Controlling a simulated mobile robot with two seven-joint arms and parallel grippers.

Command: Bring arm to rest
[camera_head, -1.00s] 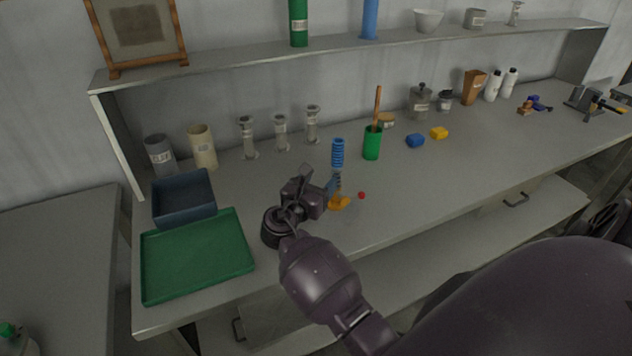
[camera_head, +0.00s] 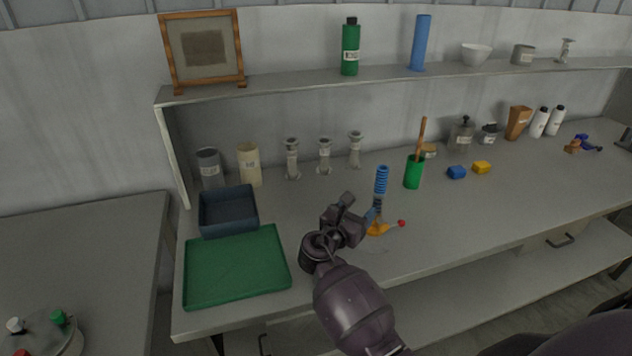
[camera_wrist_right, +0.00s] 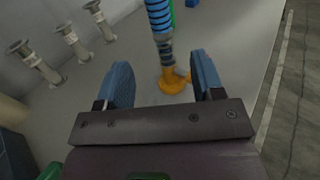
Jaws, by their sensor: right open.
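My right gripper (camera_head: 367,212) is over the front middle of the bench (camera_head: 420,225). In the right wrist view its two blue fingers (camera_wrist_right: 164,82) stand wide apart with nothing held between them. A blue ribbed column on an orange foot (camera_head: 381,183) stands upright just beyond the fingertips. It also shows in the right wrist view (camera_wrist_right: 160,30), apart from the fingers. A small red knob (camera_head: 401,223) is at the right of the orange foot. My left gripper is not in view.
A green tray (camera_head: 236,297) and a dark blue bin (camera_head: 229,228) lie left of my right gripper. Several grey stands (camera_head: 324,156) and a green cup with a brown stick (camera_head: 413,174) are behind. A shelf (camera_head: 290,82) overhangs the back. The bench front right is clear.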

